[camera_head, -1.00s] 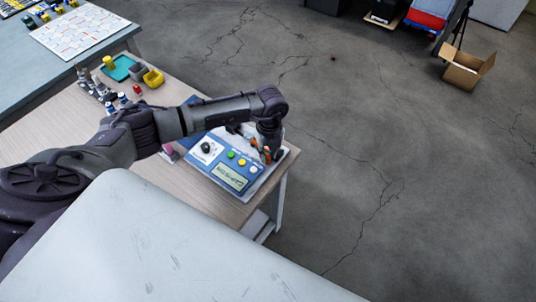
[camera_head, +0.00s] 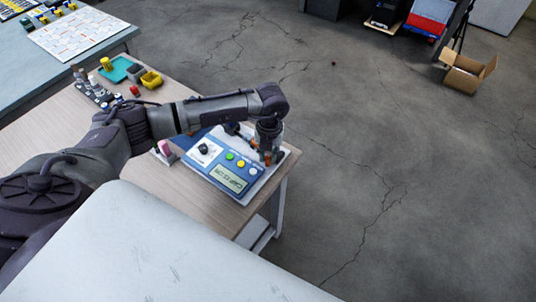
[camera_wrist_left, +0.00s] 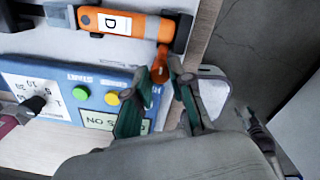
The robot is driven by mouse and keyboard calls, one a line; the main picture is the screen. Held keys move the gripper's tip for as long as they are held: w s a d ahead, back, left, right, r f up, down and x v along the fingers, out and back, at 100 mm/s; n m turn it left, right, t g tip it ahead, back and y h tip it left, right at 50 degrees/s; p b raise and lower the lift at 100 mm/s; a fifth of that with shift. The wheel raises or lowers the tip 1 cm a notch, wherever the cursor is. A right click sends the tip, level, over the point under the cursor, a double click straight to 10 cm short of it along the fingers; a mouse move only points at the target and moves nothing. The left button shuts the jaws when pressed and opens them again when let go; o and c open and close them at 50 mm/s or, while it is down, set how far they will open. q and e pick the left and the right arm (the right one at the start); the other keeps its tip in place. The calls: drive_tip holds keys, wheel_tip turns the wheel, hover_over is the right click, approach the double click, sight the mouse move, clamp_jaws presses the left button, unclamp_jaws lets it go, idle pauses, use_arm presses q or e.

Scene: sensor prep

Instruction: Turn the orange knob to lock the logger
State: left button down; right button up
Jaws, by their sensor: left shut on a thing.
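The orange knob (camera_wrist_left: 157,68) is at the right end of the orange logger (camera_wrist_left: 118,22) marked D, in the left wrist view. My left gripper (camera_wrist_left: 162,72) is shut on the knob, with its two green-padded fingers either side of it. In the head view my left gripper (camera_head: 268,152) points down at the right end of the blue-faced device (camera_head: 217,172). The arm and gripper hide much of the knob and logger there.
The device has a black dial (camera_head: 204,149), several coloured buttons and a display (camera_head: 229,178). It stands near the right edge of the wooden table (camera_head: 205,200). Small bins (camera_head: 151,79) stand at the back. An open cardboard box (camera_head: 466,73) is on the floor.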

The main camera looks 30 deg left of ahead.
sight(269, 157)
use_arm(q)
drive_tip(key=shift+w+r, duration=0.1)
drive_tip(key=shift+w, duration=0.05)
drive_tip(key=c, duration=1)
unclamp_jaws()
wheel_tip(269, 157, up, 12)
drive_tip(key=shift+d, duration=0.15)
